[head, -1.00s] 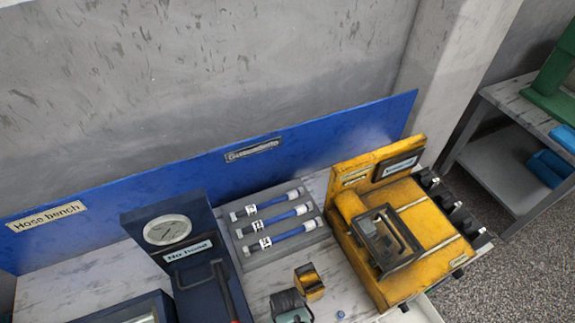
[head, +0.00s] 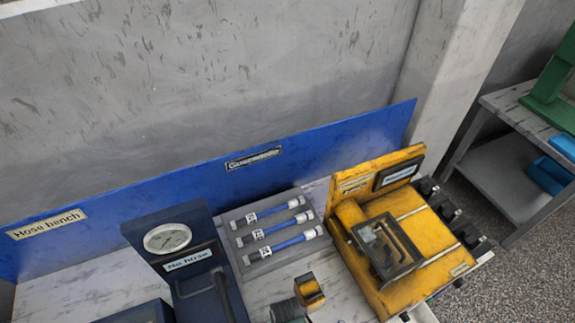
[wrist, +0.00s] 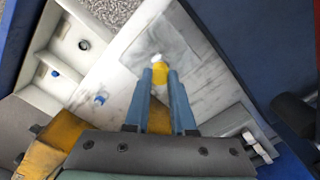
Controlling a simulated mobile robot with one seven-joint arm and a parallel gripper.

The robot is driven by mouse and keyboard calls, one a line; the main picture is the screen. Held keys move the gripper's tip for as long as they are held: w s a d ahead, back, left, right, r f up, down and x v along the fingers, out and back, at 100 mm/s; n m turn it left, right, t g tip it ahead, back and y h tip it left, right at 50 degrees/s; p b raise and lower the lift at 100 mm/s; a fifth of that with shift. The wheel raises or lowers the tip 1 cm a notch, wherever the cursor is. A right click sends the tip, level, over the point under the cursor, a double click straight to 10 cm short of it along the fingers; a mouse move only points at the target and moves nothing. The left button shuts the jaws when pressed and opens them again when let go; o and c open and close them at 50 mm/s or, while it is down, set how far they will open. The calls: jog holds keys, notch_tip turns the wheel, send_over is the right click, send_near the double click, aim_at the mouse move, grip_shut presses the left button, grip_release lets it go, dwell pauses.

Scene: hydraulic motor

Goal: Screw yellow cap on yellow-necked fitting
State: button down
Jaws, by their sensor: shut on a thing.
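In the wrist view my gripper (wrist: 160,76) has its two blue-grey fingers close together on a small yellow piece with a pale end, which looks like the yellow cap (wrist: 160,75). The piece shows at the fingertips, over a pale marbled surface; I cannot tell the gap below it. I cannot make out the yellow-necked fitting in either view. My gripper cannot be made out for certain in the head view.
The wrist view shows a small blue fitting (wrist: 99,98) on the bench and a pale tray (wrist: 45,58) at left. In the head view, a yellow machine (head: 405,235), a grey hose rack (head: 280,260) and a dark blue gauge unit (head: 185,255) crowd the bench.

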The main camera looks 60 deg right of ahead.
jog(key=c, duration=0.9)
grip_release()
jog(key=shift+r+p, duration=0.35)
jog(key=shift+r, duration=1.4)
jog(key=o, duration=0.5)
jog(key=shift+o, duration=0.2)
